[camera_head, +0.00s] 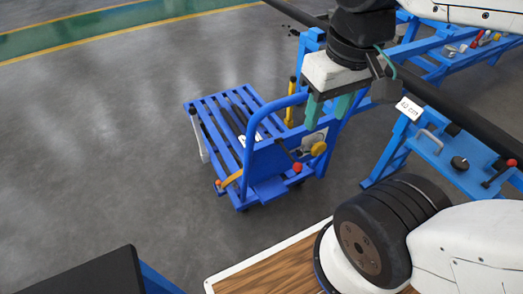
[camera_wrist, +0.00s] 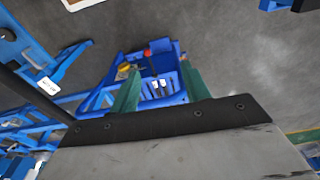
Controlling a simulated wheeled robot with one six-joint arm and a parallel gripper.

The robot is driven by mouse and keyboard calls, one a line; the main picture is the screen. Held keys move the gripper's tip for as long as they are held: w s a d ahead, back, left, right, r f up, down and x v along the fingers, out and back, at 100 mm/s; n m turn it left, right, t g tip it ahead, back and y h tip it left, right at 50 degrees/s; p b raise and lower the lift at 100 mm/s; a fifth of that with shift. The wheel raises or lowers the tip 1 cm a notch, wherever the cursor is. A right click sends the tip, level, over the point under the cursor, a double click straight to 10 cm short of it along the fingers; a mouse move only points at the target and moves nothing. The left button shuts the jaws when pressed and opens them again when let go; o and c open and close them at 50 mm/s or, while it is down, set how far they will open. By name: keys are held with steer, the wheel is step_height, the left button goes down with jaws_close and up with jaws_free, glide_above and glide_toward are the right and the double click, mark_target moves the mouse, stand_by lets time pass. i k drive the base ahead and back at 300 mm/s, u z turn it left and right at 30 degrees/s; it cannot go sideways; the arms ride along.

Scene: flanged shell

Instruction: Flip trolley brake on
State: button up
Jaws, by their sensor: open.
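The blue trolley (camera_head: 215,125) with a slatted deck stands on the floor, left of my gripper (camera_head: 328,112). A black lever with a red knob (camera_head: 297,167) sits at its handle end, beside a yellow knob (camera_head: 318,149). An orange lever (camera_head: 231,180) is low at the near corner. I cannot tell which one is the brake. My gripper is open and empty, its green fingers above and behind the handle end. In the wrist view, the trolley (camera_wrist: 166,84), red knob (camera_wrist: 148,52) and yellow knob (camera_wrist: 124,68) appear between and beyond the open fingers (camera_wrist: 160,80).
A long dark pipe (camera_head: 455,118) on blue stands (camera_head: 393,150) runs along the right, with a small panel (camera_head: 445,160) of handles and knobs. A wood-topped surface (camera_head: 270,270) lies at the front. The grey floor left of the trolley is clear.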

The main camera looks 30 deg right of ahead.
mark_target(297, 167)
steer(key=k, duration=1.3)
steer(key=z, duration=0.7)
steer(key=i, duration=1.15)
steer(key=u, duration=0.25)
